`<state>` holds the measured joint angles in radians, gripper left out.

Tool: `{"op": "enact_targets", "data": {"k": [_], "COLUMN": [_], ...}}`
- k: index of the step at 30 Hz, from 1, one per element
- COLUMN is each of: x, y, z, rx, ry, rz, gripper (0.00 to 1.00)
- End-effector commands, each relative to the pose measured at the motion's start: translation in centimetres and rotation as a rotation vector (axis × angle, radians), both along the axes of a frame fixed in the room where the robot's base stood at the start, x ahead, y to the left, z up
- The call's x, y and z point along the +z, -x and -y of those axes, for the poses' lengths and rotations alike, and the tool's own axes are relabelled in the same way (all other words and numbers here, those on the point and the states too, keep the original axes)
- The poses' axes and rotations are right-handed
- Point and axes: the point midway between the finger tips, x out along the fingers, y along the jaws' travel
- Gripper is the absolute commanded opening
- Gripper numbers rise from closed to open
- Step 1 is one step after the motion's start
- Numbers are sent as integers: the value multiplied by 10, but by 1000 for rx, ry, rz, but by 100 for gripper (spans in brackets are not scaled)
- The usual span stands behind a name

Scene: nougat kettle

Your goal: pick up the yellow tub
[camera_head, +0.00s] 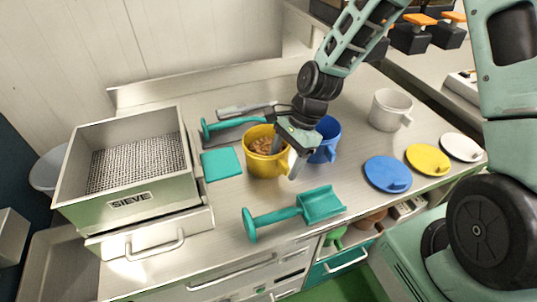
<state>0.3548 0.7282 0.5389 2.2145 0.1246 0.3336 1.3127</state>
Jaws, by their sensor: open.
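The yellow tub (258,163) stands upright on the steel counter, with brown nut-like pieces inside. My gripper (287,160) comes down from above at the tub's right side, between it and the blue tub (328,143). The gripper is open; one finger shows in front of the tub's right wall and another near its rim. The gripper covers part of the right rim, and I cannot tell whether the fingers touch it.
A sieve box (120,195) stands at the left. A teal scoop (300,208) lies in front of the tub, and a teal square (221,163) lies left of it. A white tub (389,110) and blue (385,174), yellow (427,159) and white (461,147) lids are at the right.

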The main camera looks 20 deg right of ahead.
Motion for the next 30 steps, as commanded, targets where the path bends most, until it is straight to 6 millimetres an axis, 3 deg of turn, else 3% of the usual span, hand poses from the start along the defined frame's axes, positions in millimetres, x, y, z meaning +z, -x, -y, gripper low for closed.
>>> {"op": "enact_targets", "data": {"k": [4,12,17,18,30], "x": [-12,-14,-14,-14,-8], "y": [1,1,1,1,0], "z": [-6,-6,-6,-6,-6], "rx": [-1,0,-1,-1,-1], "ry": [-1,0,0,0,0], "rz": [-1,1,1,1,3], "gripper": [69,66,21,18,17]}}
